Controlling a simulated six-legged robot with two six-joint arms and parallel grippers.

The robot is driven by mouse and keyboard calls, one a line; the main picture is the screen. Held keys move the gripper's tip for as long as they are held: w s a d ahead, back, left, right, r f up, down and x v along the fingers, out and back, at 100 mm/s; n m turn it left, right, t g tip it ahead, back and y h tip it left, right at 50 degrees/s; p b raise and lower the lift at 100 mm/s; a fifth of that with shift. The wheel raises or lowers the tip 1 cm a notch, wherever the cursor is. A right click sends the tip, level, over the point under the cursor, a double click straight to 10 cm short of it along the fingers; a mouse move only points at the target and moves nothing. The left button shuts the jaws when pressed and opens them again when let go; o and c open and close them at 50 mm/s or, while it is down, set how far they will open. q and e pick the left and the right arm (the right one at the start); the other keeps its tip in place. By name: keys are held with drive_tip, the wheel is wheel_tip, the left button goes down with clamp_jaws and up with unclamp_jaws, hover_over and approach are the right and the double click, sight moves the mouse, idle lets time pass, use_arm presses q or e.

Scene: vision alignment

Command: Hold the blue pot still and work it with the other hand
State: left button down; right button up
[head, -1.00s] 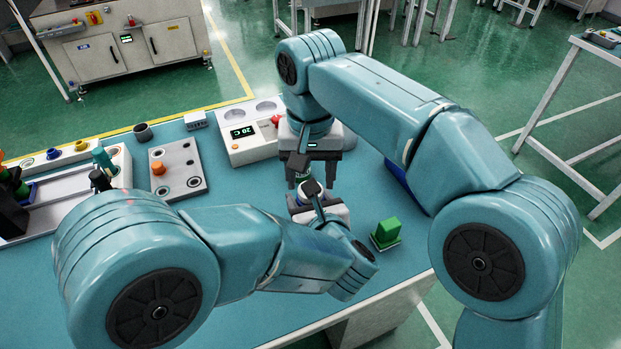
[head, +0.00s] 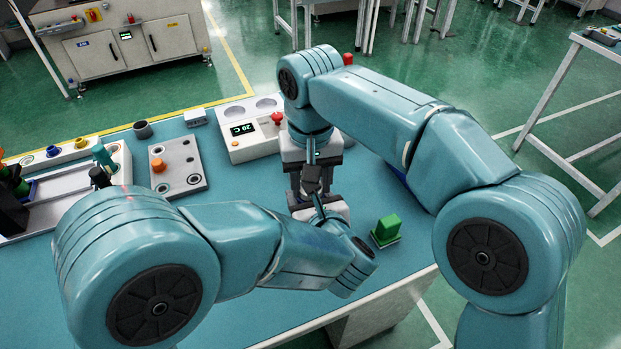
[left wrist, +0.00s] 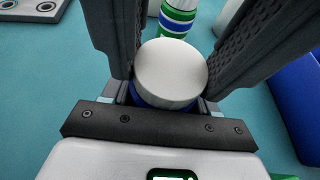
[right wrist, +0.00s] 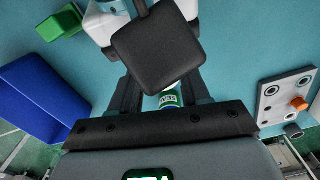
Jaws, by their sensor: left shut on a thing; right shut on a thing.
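The blue pot is mostly hidden by my grippers. In the left wrist view a round white top with blue under it, taken as the blue pot (left wrist: 170,75), sits between the jaws of my left gripper. My left gripper (head: 322,212) is shut on it, low over the bench. My right gripper (head: 312,185) comes down from above, right over the left one. In the right wrist view it is shut on a blue-and-white part with a green label (right wrist: 169,100), seemingly the same pot. A dark square pad hides part of it. Where the two grips meet is hidden.
A green block (head: 387,229) stands right of the grippers. A blue bin (right wrist: 45,95) is mostly behind my right arm. A grey plate with an orange knob (head: 178,168) and a white console (head: 245,130) lie behind left. The bench front (head: 240,310) is clear.

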drive_tip(key=n, duration=0.4)
drive_tip(key=shift+r, duration=0.2)
idle(0.4)
drive_tip(key=shift+r, duration=0.95)
wheel_tip(320, 180, up, 4)
drive_tip(key=shift+f, duration=0.15)
drive_tip(key=shift+s, duration=0.1)
